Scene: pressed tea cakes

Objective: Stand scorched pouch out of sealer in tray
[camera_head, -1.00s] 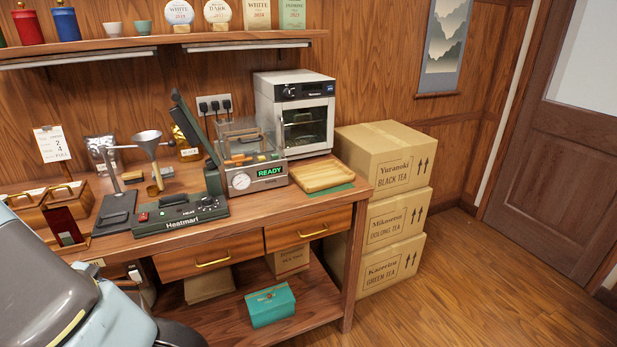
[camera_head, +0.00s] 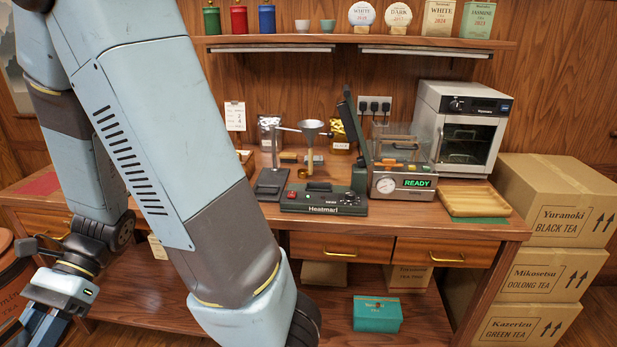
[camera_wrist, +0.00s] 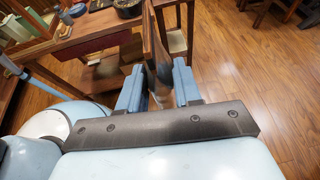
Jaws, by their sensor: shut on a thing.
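My gripper (camera_head: 42,328) is low at the left edge of the head view, away from the bench top. In the wrist view my gripper (camera_wrist: 158,88) is shut on a thin, upright brown thing (camera_wrist: 149,42) with a dark grey part, seen nearly edge-on; I cannot tell for sure that it is the scorched pouch. The green Heatmari sealer (camera_head: 322,209) stands on the bench with its arm (camera_head: 352,130) raised, and no pouch shows in it. A light wooden tray (camera_head: 475,212) lies on a green mat at the bench's right end and looks empty.
A funnel stand (camera_head: 311,135), a silver pouch (camera_head: 268,132) and a gold pouch (camera_head: 340,140) are behind the sealer. A clear-lidded machine reading READY (camera_head: 400,185) and a small oven (camera_head: 465,130) stand right of it. Stacked cartons (camera_head: 560,220) flank the bench. My arm hides the bench's left part.

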